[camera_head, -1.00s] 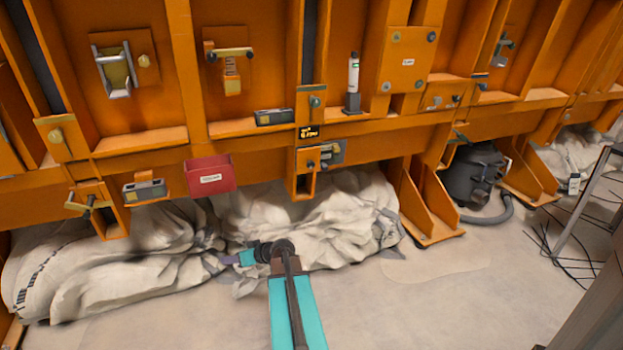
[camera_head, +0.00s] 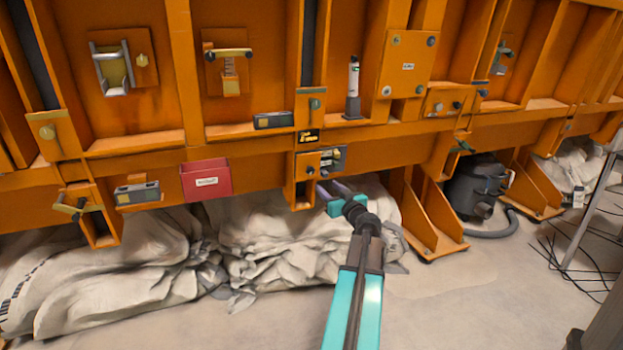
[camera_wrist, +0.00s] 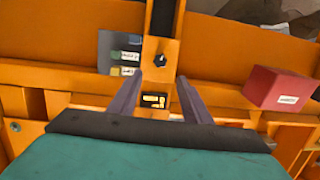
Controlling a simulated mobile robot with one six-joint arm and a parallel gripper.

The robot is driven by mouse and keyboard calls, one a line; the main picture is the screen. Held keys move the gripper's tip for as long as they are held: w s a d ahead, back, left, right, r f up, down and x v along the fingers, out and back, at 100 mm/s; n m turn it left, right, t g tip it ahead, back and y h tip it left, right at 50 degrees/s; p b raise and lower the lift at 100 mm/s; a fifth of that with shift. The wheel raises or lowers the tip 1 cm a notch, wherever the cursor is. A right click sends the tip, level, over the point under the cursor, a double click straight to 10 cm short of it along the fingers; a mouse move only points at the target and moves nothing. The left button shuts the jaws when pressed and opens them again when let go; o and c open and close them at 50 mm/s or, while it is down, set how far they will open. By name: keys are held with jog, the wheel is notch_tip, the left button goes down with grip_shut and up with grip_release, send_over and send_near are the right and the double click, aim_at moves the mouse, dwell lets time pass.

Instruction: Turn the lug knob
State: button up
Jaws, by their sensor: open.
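A small dark knob (camera_head: 311,170) sits on an orange bracket below a small display (camera_head: 308,136) on the orange wall. It also shows in the wrist view (camera_wrist: 160,60), above the display (camera_wrist: 155,100). A second, grey-green knob (camera_head: 315,104) sits on a plate above the display. No label shows which is the lug knob. My gripper (camera_head: 331,188) is open and empty, just below and right of the dark knob in the head view. In the wrist view my fingers (camera_wrist: 159,79) stand apart on either side of the bracket, and the dark knob appears between and beyond their tips.
A grey panel (camera_head: 334,157) is right beside the bracket. A red box (camera_head: 206,179) hangs to the left. Crumpled pale sacks (camera_head: 270,245) lie under the wall. An orange foot (camera_head: 430,215) and a black vacuum cleaner (camera_head: 477,185) stand to the right.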

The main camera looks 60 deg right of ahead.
aim_at(311, 172)
jog(key=shift+w, duration=0.1)
jog(key=shift+b+x, duration=0.5)
jog(key=shift+x, duration=6.3)
